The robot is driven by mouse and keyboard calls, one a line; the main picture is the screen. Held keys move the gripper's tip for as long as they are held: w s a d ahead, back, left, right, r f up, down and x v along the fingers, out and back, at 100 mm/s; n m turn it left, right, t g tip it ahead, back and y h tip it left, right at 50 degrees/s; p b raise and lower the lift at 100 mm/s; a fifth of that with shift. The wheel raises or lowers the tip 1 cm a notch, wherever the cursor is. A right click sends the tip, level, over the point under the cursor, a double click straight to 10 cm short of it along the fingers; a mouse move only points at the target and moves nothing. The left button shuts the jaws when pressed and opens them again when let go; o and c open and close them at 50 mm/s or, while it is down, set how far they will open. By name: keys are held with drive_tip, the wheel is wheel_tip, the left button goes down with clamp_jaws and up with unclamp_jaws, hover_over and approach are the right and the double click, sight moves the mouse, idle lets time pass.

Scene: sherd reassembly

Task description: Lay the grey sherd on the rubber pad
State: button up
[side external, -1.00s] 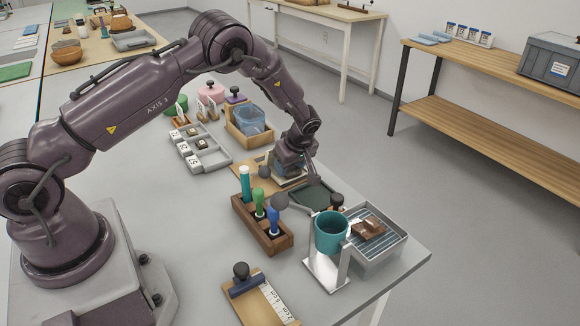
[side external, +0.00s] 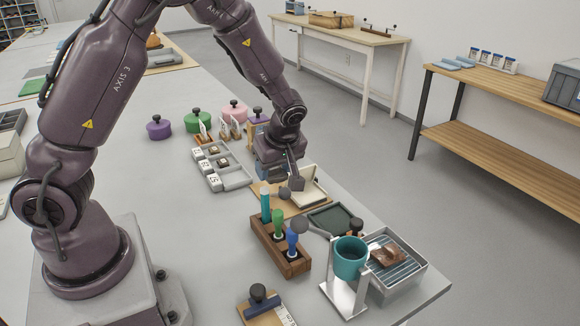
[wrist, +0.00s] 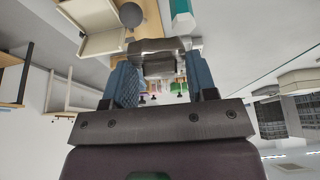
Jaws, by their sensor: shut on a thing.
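My gripper (side external: 282,170) is shut on the grey sherd (wrist: 160,48), which sits between the two blue fingers in the wrist view. In the side view the sherd (side external: 292,164) shows as a slanted grey piece at the fingers, above the work area.
A cream open box (side external: 312,192) stands close by my gripper, with a grey ball (side external: 296,184) beside it. A wooden tool rack (side external: 280,248), a teal cup (side external: 350,258) and a wire-rack tray (side external: 408,272) with brown sherds stand around the pad.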

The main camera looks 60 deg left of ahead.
sight(282, 179)
drive_tip(key=shift+s+d+r, duration=0.2)
drive_tip(key=shift+s+r, duration=0.05)
drive_tip(key=shift+s, duration=0.2)
drive_tip(key=shift+s+d, duration=0.15)
drive_tip(key=shift+s, duration=0.1)
drive_tip(key=shift+w+d+f, duration=0.1)
drive_tip(key=shift+d+f, duration=0.1)
drive_tip(key=shift+f, duration=0.1)
drive_tip(key=n, duration=0.2)
drive_tip(key=d+n+g, duration=0.1)
drive_tip(key=w+d+f+n+g, duration=0.1)
drive_tip(key=n, duration=0.1)
drive_tip(key=shift+d+n, duration=0.2)
drive_tip(key=shift+n, duration=0.1)
drive_tip(key=w+d+f+n+h, duration=0.1)
drive_tip(key=w+f+n, duration=0.1)
drive_tip(key=w, duration=0.2)
drive_tip(key=w+f+n+g, duration=0.1)
drive_tip(key=w+f+n, duration=0.2)
drive_tip(key=w, duration=0.1)
drive_tip(key=w+d+f+n+g+h, duration=0.1)
drive_tip(key=w+f+n, duration=0.2)
drive_tip(key=w, duration=0.1)
drive_tip(key=shift+w+d+f+h, duration=0.2)
drive_tip(key=shift+w+d+h, duration=0.1)
drive_tip(key=shift+w+d, duration=0.1)
drive_tip(key=shift+w+a+f, duration=0.1)
drive_tip(key=shift+w+f, duration=0.35)
drive_tip(key=shift+f, duration=1.55)
drive_tip(key=shift+f, duration=0.15)
